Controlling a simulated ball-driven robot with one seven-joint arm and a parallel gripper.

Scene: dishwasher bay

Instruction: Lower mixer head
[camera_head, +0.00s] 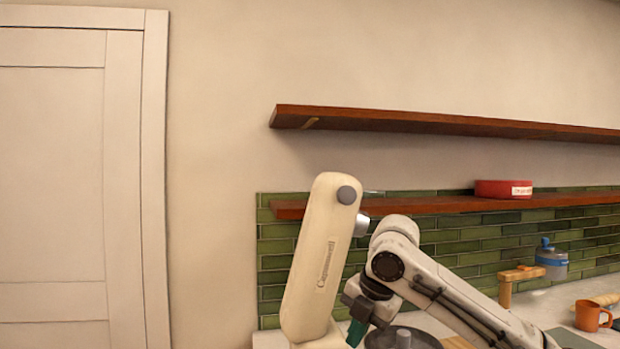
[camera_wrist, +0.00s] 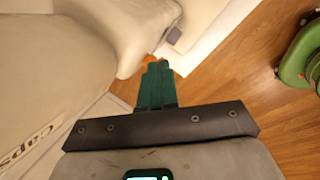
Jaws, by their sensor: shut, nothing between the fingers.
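The mixer head (camera_head: 322,260) is cream with dark lettering and is tilted steeply up, with a grey knob near its top. Its lettered side also fills the left of the wrist view (camera_wrist: 40,95). My gripper (camera_head: 356,333) is low at the right side of the mixer head, partly cut off by the bottom edge. In the wrist view, my gripper's green fingers (camera_wrist: 153,68) are together and empty, close to a cream mixer surface. I cannot tell whether they touch it. The mixer's base is mostly out of the head view.
A grey round lidded thing (camera_head: 402,339) is right of my gripper. An orange mug (camera_head: 592,316), a wooden stand (camera_head: 507,287) and a blue-grey container (camera_head: 551,260) are further right. A red bowl (camera_head: 503,189) sits on the lower shelf (camera_head: 440,205); an upper shelf (camera_head: 420,122) is bare.

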